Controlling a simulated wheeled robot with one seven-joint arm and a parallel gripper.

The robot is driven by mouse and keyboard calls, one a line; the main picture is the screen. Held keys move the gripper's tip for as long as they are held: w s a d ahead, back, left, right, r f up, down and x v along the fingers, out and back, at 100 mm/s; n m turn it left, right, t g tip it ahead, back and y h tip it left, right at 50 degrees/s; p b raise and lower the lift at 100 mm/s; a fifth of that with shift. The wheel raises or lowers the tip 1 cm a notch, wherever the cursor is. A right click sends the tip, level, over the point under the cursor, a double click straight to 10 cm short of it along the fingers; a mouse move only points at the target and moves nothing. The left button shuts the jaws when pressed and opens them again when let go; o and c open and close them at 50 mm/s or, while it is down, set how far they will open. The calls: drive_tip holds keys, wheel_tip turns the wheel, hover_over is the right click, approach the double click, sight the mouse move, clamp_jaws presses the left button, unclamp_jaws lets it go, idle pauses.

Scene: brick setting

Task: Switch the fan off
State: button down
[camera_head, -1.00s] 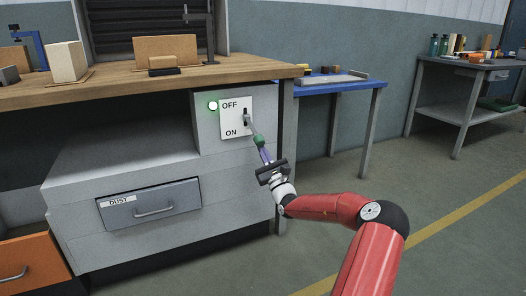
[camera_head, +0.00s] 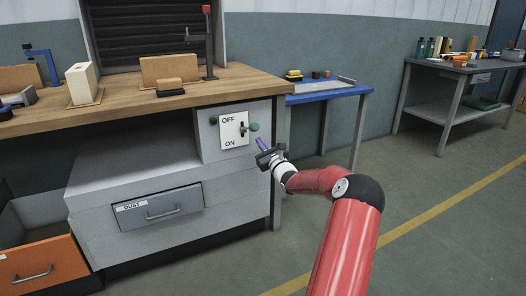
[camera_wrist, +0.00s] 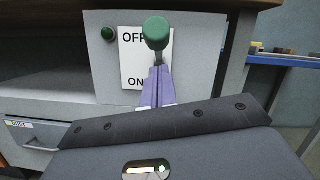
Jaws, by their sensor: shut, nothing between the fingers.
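A white switch plate (camera_head: 231,143) marked OFF at the top and ON at the bottom is on the front of a grey box (camera_head: 209,146) under the bench top. Its lever ends in a green knob (camera_head: 254,127) and sticks out with the knob raised toward OFF level. In the wrist view the knob (camera_wrist: 156,33) hides part of the plate (camera_wrist: 131,68). A round green lamp (camera_head: 213,120) left of the plate is dark. My gripper (camera_head: 260,141) is shut and empty, its purple fingertips just below the knob. I cannot tell whether they touch it.
The wooden bench top (camera_head: 120,108) overhangs the box. A drawer marked DUST (camera_head: 160,205) is below left, and an open orange drawer (camera_head: 40,265) is at far left. A blue table (camera_head: 330,93) stands behind right. The floor at right is clear.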

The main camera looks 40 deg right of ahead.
drive_tip(key=shift+w+r, duration=0.2)
drive_tip(key=shift+r, duration=0.95)
drive_tip(key=shift+w+r, duration=0.2)
drive_tip(key=shift+r, duration=0.95)
drive_tip(key=b, duration=0.3)
approach(258, 128)
drive_tip(key=s, duration=0.3)
drive_tip(key=s+f, duration=0.1)
drive_tip(key=shift+s+d+f, duration=0.1)
drive_tip(key=shift+s+d, duration=0.1)
drive_tip(key=shift+d, duration=0.05)
